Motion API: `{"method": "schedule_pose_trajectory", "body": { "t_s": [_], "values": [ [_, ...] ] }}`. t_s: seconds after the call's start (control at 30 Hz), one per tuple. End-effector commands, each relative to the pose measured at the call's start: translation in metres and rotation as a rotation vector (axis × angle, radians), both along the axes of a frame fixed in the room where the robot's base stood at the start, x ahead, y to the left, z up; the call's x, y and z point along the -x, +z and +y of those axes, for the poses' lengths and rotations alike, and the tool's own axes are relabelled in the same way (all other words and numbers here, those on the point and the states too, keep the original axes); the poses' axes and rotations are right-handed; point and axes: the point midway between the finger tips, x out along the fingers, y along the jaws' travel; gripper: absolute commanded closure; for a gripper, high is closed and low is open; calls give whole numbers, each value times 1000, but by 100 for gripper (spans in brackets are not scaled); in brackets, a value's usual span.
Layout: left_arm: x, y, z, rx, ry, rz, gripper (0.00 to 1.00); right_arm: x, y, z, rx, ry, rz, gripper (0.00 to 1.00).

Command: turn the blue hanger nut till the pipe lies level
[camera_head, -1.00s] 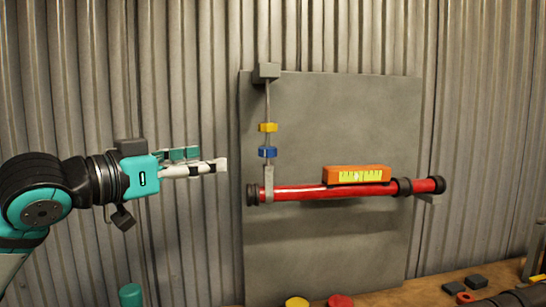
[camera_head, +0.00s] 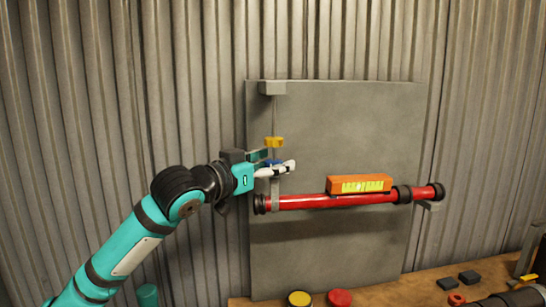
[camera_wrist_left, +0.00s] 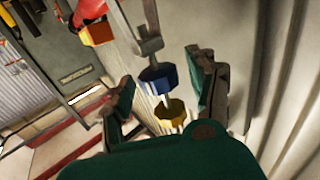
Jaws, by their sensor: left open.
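The red pipe (camera_head: 310,202) hangs in front of a grey panel, its left end a little lower than its right in the head view. An orange spirit level (camera_head: 360,184) sits on it; its bubble is too small to read. The blue hanger nut (camera_head: 272,162) is on a thin rod above the pipe's left end, partly hidden by my left gripper (camera_head: 280,163). In the left wrist view, the left gripper (camera_wrist_left: 162,85) is open, with a finger on either side of the blue nut (camera_wrist_left: 158,78). I cannot tell whether they touch it. My right gripper is not in view.
A yellow nut (camera_head: 274,142) sits on the rod just above the blue one, close to the fingers. A grey bracket (camera_head: 271,87) tops the rod. Yellow (camera_head: 299,298) and red (camera_head: 340,298) round pieces and dark blocks (camera_head: 469,278) lie on the wooden bench below.

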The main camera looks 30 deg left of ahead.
Motion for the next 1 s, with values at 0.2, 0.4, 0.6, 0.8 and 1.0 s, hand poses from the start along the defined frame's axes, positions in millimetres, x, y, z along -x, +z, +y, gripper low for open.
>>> {"method": "schedule_pose_trajectory", "body": {
  "t_s": [0.2,0.4,0.6,0.8,1.0],
  "values": [
    [-4,0,-2,-2,-1,0,41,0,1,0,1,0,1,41],
    [-4,-1,-1,-1,0,1,50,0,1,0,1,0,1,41],
    [-4,-1,-1,-1,0,1,77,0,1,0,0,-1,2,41],
    [-4,-1,-1,-1,0,1,100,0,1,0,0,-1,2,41],
    [-4,0,-4,-4,42,4,100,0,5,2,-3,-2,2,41]
  ]
}}
